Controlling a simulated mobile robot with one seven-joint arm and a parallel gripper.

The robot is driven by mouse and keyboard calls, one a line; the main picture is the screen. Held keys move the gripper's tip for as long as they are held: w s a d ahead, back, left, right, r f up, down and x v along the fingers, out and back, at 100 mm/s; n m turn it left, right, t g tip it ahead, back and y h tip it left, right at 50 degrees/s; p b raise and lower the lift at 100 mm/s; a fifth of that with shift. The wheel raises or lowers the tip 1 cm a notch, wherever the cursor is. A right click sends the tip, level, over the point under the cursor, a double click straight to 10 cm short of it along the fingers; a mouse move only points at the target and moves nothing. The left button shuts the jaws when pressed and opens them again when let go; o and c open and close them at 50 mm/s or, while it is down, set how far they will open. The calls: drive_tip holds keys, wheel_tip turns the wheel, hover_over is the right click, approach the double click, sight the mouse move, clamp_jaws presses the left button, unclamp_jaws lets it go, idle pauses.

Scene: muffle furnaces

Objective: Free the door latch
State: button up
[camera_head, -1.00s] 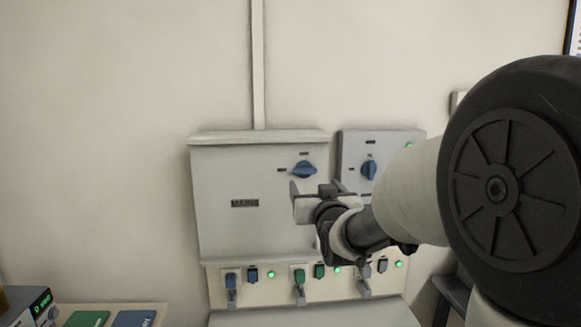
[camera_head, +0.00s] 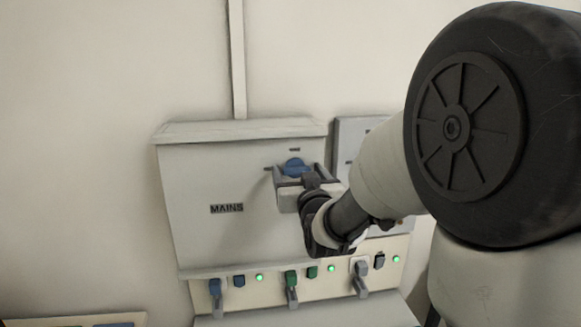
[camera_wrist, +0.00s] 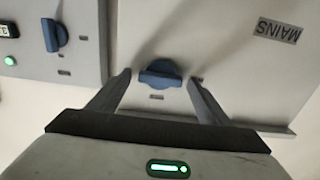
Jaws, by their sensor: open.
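The door latch appears to be the blue knob (camera_head: 294,165) at the upper right of the grey cabinet door labelled MAINS (camera_head: 205,175). In the wrist view the knob (camera_wrist: 160,73) lies crosswise, its long side running from one finger towards the other. My gripper (camera_head: 298,171) is at the knob and partly hides it in the head view. In the wrist view my gripper (camera_wrist: 160,78) is open, with one fingertip on each side of the knob and small gaps showing. The door looks closed.
A second grey box (camera_head: 347,133) stands to the right, mostly behind my arm; its blue knob (camera_wrist: 52,35) shows in the wrist view. Below the door runs a row of plugs and switches (camera_head: 291,285) with green lights. The wall at left is clear.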

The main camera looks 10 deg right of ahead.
drive_tip(key=c, duration=1)
drive_tip(key=shift+c, duration=0.2)
drive_tip(key=shift+b, duration=0.45)
drive_tip(key=m+b, duration=0.3)
drive_tip(key=shift+f+b, duration=0.2)
drive_tip(key=shift+b, duration=0.15)
drive_tip(key=m+b, duration=0.5)
drive_tip(key=shift+d+b, duration=0.1)
drive_tip(key=shift+b, duration=0.3)
drive_tip(key=m+b, duration=0.4)
drive_tip(key=m, duration=0.1)
drive_tip(key=shift+m+b, duration=0.4)
drive_tip(key=shift+d+r+m+b, duration=0.1)
drive_tip(key=shift+m+b, duration=1.5)
drive_tip(key=shift+m, duration=0.4)
